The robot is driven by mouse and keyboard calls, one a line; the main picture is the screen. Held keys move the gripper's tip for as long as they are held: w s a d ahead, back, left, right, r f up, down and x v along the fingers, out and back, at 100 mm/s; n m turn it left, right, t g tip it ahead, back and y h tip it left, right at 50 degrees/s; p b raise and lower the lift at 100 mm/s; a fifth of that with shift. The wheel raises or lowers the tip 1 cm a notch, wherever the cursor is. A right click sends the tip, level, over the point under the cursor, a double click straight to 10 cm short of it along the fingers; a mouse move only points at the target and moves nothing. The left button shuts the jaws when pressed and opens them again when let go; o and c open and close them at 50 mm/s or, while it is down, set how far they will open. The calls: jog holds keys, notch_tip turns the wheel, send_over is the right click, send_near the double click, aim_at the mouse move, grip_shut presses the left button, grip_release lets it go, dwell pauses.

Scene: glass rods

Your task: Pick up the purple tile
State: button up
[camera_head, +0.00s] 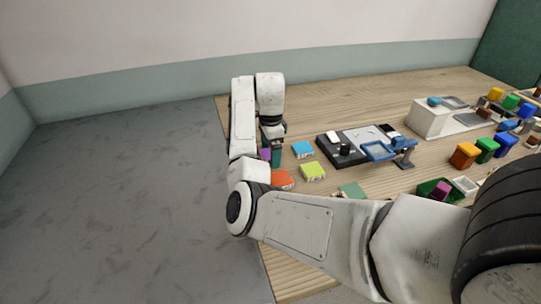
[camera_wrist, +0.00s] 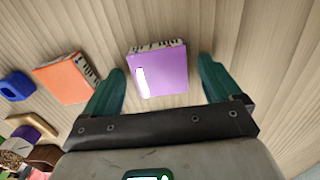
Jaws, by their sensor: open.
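The purple tile (camera_wrist: 168,78) lies on the wooden table between the two green fingers of my gripper (camera_wrist: 161,66) in the wrist view. The fingers are apart, with a gap on each side of the tile. The tile's top is plain purple with a bright glare patch, and one side edge shows dark and light marks. In the head view only a sliver of the purple tile (camera_head: 266,154) shows, mostly hidden by my arm. My gripper (camera_head: 272,156) points down there, near the table's left edge.
An orange tile (camera_wrist: 64,79) lies left of the purple one in the wrist view. In the head view, blue (camera_head: 303,149) and yellow (camera_head: 313,171) tiles lie to the right, then a black tray (camera_head: 328,153) with a blue device. The table ends just left of my gripper.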

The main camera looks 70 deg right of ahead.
jog(key=c, duration=1.2)
jog(key=shift+c, duration=0.2)
jog(key=shift+r, duration=0.1)
